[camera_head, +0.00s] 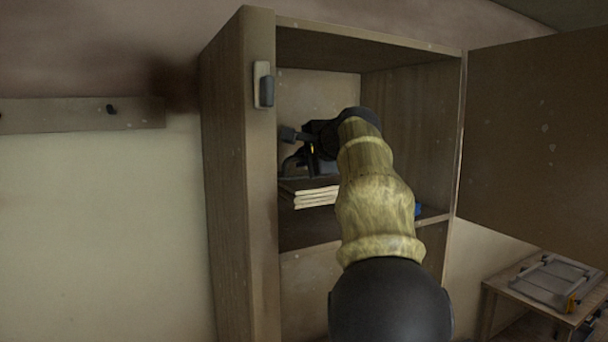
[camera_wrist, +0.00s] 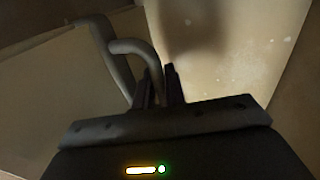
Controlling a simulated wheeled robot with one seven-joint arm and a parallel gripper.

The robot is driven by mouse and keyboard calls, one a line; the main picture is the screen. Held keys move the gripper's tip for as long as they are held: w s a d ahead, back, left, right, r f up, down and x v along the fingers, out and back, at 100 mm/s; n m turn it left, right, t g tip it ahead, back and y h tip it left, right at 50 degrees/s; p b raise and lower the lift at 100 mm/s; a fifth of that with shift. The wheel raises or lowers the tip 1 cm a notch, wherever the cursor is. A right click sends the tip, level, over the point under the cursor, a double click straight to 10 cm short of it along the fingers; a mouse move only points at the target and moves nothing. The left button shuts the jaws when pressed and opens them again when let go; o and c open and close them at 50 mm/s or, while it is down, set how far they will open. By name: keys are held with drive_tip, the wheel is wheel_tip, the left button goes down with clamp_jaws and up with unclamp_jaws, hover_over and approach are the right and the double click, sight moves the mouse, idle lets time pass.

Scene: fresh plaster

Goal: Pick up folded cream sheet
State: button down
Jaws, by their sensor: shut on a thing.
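The folded cream sheet (camera_head: 316,195) lies in flat layers inside the open wooden cabinet, partly hidden by my arm. A dark grey thing (camera_head: 293,164) shows just above it; whether it rests on the sheet is hard to tell. My gripper (camera_head: 296,135) is inside the cabinet, above the sheet and apart from it. In the wrist view my gripper's fingers (camera_wrist: 160,86) are close together beside a dark grey thing with curved bars (camera_wrist: 128,55). They appear shut on it, though the contact is dim. The sheet cannot be made out in the wrist view.
The cabinet (camera_head: 238,170) has a thick left side wall with a latch (camera_head: 264,86) on its edge. Its door (camera_head: 535,135) stands open at the right. A small blue thing (camera_head: 417,209) shows beside my arm. A low table (camera_head: 540,295) stands at the lower right.

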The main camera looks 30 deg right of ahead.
drive_tip(key=shift+r+p, duration=0.4)
drive_tip(key=shift+r, duration=1.35)
drive_tip(key=shift+w+f, duration=0.1)
